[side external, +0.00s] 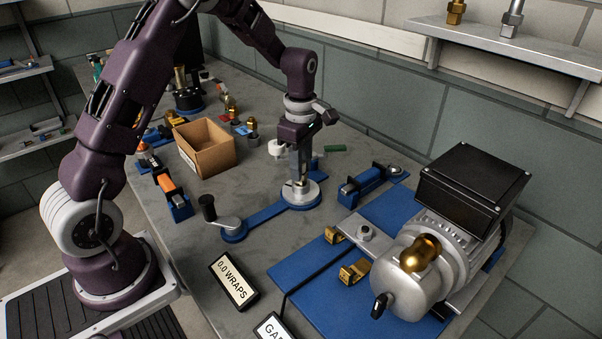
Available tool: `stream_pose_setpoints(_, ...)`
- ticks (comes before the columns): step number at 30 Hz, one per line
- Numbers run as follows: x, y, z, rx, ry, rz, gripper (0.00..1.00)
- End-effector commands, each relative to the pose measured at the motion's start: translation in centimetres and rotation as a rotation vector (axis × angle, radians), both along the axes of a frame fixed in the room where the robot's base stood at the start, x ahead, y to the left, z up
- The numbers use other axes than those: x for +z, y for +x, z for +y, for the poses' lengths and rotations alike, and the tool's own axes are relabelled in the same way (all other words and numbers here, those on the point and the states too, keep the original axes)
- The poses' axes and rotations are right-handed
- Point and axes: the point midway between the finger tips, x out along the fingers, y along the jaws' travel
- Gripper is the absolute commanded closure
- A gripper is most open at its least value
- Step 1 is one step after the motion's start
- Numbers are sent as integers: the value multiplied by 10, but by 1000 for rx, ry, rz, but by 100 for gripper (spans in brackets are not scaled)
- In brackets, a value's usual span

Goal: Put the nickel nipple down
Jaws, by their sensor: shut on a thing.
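My gripper (300,178) points straight down over a round silver-topped fixture (314,196) on a blue base. Its jaws are shut on a small pale metal piece, which I take to be the nickel nipple (301,188). The piece is low at the fixture's middle. It is small and partly hidden by the fingers, so I cannot tell whether it touches the fixture. A blue arm joins the fixture to a hand crank (230,229) with a black knob.
A silver tank (415,285) with a brass fitting and a black box stands at right on a blue mat (318,262). An open cardboard box (210,160), blue holders (368,184) and small brass fittings surround the fixture. A "0.0 WRAPS" sign (233,281) stands in front.

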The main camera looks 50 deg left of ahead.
Motion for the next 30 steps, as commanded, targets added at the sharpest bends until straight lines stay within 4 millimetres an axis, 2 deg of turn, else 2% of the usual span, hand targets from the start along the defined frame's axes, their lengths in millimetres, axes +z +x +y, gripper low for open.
stream_pose_setpoints(3, 32, 2, 0, 0, 1, -8, 100)
stream_pose_setpoints(9, 75, 1, 0, 0, 1, -5, 100)
stream_pose_setpoints(14, 87, 0, 2, 7, -1, -1, 100)
stream_pose_setpoints(17, 86, 0, 17, 66, -1, 0, 100)
stream_pose_setpoints(20, 84, -2, 49, 193, -2, -1, 100)
stream_pose_setpoints(23, 82, -8, 93, 365, -3, 1, 100)
stream_pose_setpoints(26, 79, -21, 143, 565, -4, 0, 100)
stream_pose_setpoints(30, 74, -53, 218, 872, -4, 0, 100)
